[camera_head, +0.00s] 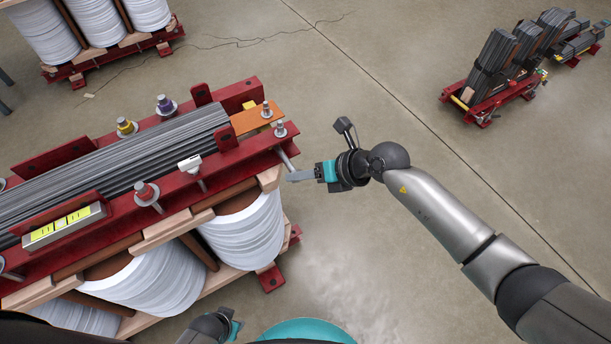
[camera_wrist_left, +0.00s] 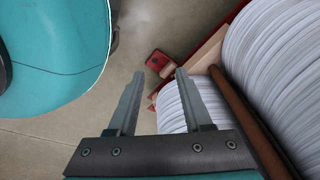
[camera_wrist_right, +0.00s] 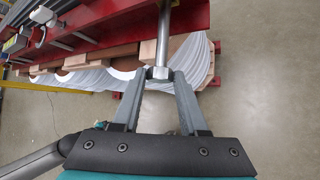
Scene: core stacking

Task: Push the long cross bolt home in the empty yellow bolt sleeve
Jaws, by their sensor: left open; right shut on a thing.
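The long cross bolt (camera_wrist_right: 163,38) is a grey metal rod at the near right end of the red clamp frame (camera_head: 190,186). It also shows in the head view (camera_head: 285,158), sticking out of the frame's near side. My right gripper (camera_head: 290,176) is shut on the bolt's outer end (camera_wrist_right: 160,73), which sits between its fingertips in the right wrist view. I cannot make out the yellow sleeve around the bolt or how deep the bolt sits. My left gripper (camera_wrist_left: 155,72) is open and empty, low beside the stand, partly seen in the head view (camera_head: 234,326).
Grey core sheets (camera_head: 130,150) lie in the frame, above white coils (camera_head: 245,235). Upright bolts, one with a yellow collar (camera_head: 125,126), stand along the frame. A red rack with sheets (camera_head: 495,75) stands far right.

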